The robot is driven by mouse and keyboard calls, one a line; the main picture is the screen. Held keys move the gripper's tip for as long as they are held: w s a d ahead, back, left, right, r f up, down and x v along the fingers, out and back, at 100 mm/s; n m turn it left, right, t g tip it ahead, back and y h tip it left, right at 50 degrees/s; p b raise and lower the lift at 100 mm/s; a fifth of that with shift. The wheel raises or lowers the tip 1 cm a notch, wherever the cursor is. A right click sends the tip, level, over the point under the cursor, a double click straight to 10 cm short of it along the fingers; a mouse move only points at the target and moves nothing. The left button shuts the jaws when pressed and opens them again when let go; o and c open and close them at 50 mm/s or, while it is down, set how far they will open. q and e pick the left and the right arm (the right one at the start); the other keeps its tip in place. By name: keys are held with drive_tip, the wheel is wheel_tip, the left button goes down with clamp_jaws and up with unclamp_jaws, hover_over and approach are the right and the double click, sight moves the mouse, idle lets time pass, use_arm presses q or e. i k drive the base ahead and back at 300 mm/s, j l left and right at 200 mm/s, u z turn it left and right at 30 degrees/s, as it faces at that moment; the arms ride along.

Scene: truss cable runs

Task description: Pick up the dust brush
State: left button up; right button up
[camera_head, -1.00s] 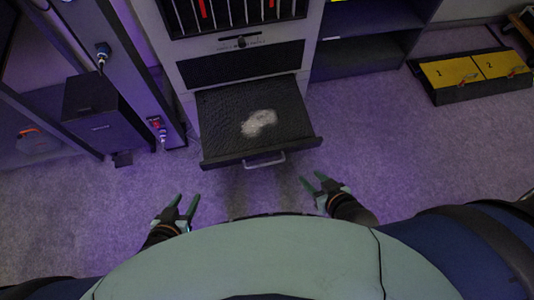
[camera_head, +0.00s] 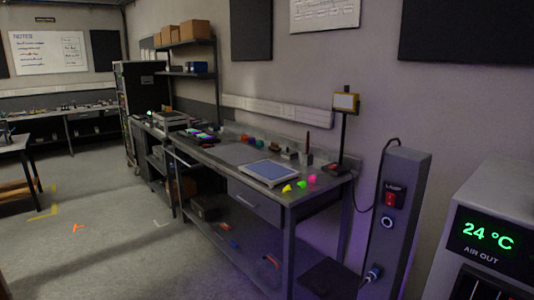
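I cannot make out a dust brush for certain in the head view. A slim brown upright item (camera_head: 307,143) stands at the back of the workbench (camera_head: 290,194), near its right end; it is too small to tell what it is. Neither of my grippers is in view.
The bench holds a blue-topped pad (camera_head: 268,172), small coloured pieces and a lamp-like stand (camera_head: 344,125). A post with a red switch (camera_head: 390,199) and a cabinet reading 24 °C (camera_head: 487,236) stand at right. Open floor (camera_head: 110,235) lies at left.

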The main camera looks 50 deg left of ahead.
sight(275, 147)
drive_tip(key=u, duration=1.6)
drive_tip(key=i+j+u, duration=0.2)
drive_tip(key=i, duration=0.15)
drive_tip(key=i+j+u, duration=0.25)
drive_tip(key=i+u, duration=0.4)
drive_tip(key=i, duration=1)
